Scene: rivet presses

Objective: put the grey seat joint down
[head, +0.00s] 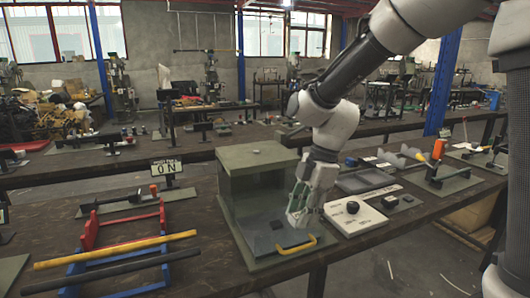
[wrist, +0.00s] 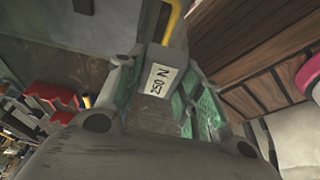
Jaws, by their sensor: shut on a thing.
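My gripper (head: 300,216) points down beside the glass-sided green box on the middle bench, near its lower right front. In the wrist view its green-padded fingers (wrist: 160,100) are shut on the grey seat joint (wrist: 176,62), a grey block with a white "250 N" label. Much of the joint is hidden by the gripper, and it is too small to make out in the head view. I cannot tell whether its underside touches anything.
The green box (head: 258,157) has a yellow handle (head: 297,246) at its front. A red and blue rack (head: 90,232) holding yellow and black bars is at left. A "0 N" sign (head: 167,168) stands behind.

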